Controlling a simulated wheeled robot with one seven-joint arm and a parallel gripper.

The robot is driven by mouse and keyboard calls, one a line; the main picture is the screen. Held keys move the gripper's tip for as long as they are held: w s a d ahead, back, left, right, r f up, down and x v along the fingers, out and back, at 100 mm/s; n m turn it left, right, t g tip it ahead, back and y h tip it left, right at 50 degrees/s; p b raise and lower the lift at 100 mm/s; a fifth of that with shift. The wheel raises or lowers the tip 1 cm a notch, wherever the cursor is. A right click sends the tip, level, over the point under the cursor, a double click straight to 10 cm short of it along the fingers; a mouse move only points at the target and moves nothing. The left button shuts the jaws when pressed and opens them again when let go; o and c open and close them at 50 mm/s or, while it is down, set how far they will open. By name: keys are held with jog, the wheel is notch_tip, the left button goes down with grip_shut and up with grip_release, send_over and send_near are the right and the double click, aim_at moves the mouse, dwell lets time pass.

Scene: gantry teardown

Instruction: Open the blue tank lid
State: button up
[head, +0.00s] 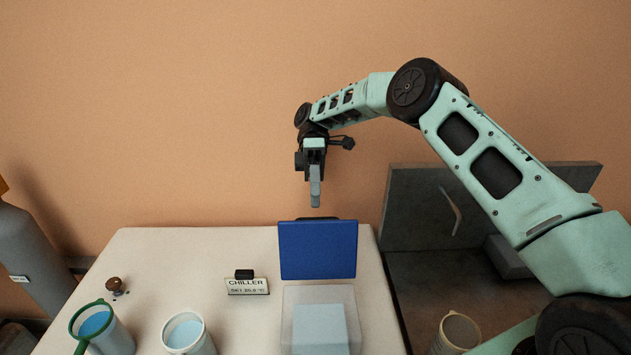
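The blue tank lid (318,250) stands raised, close to upright, at the back edge of a clear tank (320,295). A pale blue block or body of water (320,330) shows inside the tank, and the tank's top is uncovered. My gripper (315,200) hangs above the lid's top edge, pointing down, apart from the lid with a small gap in the picture. Its fingers appear as one narrow grey shape from this side, so the opening between them cannot be made out. Nothing is seen held in it.
A chiller sign (247,287) stands left of the tank on the white table (200,245). A white cup (187,335) and a green-rimmed jug (103,325), both with blue liquid, stand front left, near a small brown knob (115,284). A grey open box (400,215) is at right.

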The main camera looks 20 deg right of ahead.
jog(key=shift+w+d+r+p, duration=0.25)
jog(key=shift+w+p, duration=0.3)
jog(key=shift+p, duration=0.4)
jog(key=s+a+r+t, duration=0.1)
jog(key=s+a, duration=0.1)
jog(key=s+a+r+h+b, duration=0.1)
jog(key=s+a+r, duration=0.1)
jog(key=a, duration=0.1)
jog(key=s+a+r+m+t+h, duration=0.1)
jog(key=a, duration=0.2)
jog(key=shift+s+a+r+t+b, duration=0.15)
jog(key=shift+s+a+t+b, duration=0.15)
jog(key=shift+s, duration=0.1)
jog(key=s+a+r+m+t+h+b, duration=0.1)
jog(key=s+a+m+t, duration=0.15)
jog(key=s, duration=0.75)
jog(key=s+a+r+m+t+h+b, duration=0.15)
jog(key=s+t, duration=0.25)
jog(key=s, duration=0.5)
jog(key=s+d+f+m+t+y+b, duration=0.1)
jog(key=s+d+f+t, duration=0.2)
jog(key=s+d, duration=0.2)
jog(key=s, duration=0.3)
jog(key=shift+s+d+m, duration=0.15)
jog(key=shift+d+m, duration=0.15)
jog(key=shift+d, duration=0.1)
